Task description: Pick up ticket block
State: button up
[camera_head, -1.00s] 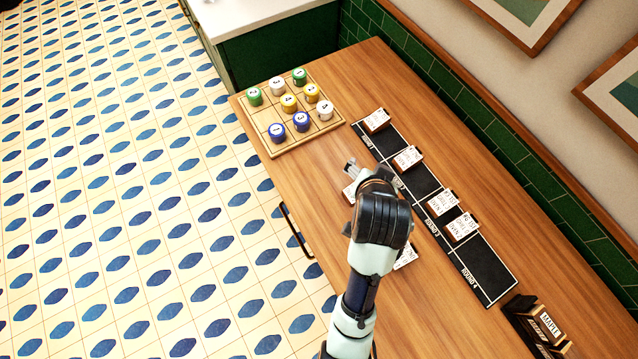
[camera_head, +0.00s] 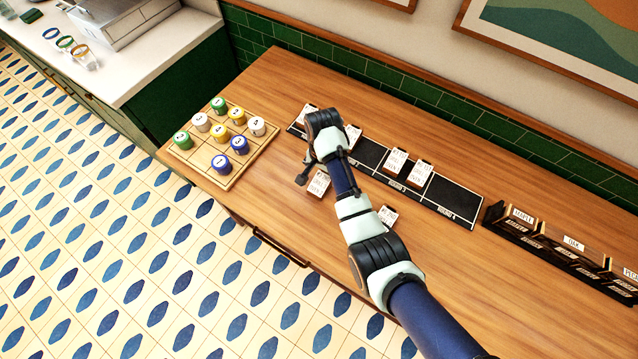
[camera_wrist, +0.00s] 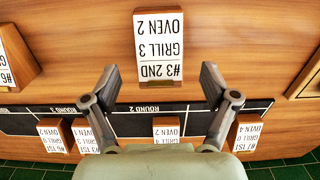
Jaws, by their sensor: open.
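A white-faced ticket block (camera_wrist: 158,45) reading "#3 2ND, GRILL 3, OVEN 2" lies on the bare wood. In the head view, a ticket block (camera_head: 318,184) lies just right of my gripper (camera_head: 304,172). In the wrist view, my gripper (camera_wrist: 158,80) is open and empty, its fingertips on either side of the block's lower end. Contact cannot be told. Another loose ticket block (camera_head: 388,215) lies to the right in the head view. Several ticket blocks (camera_head: 394,161) stand on the black round board (camera_head: 450,198); my arm partly hides that row.
A wooden tray (camera_head: 186,162) with numbered coloured pieces stands left of my gripper. Labelled black holders (camera_head: 524,216) stand at the right. Green wall tiles (camera_head: 290,35) run behind the counter. Bare wood lies between the tray and the blocks.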

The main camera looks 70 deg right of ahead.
aim_at(322, 180)
notch_tip(322, 180, down, 5)
jog(key=shift+a+f+b, duration=0.1)
jog(key=shift+b, duration=0.4)
jog(key=c, duration=1.3)
notch_tip(322, 180, up, 20)
jog(key=p, duration=0.9)
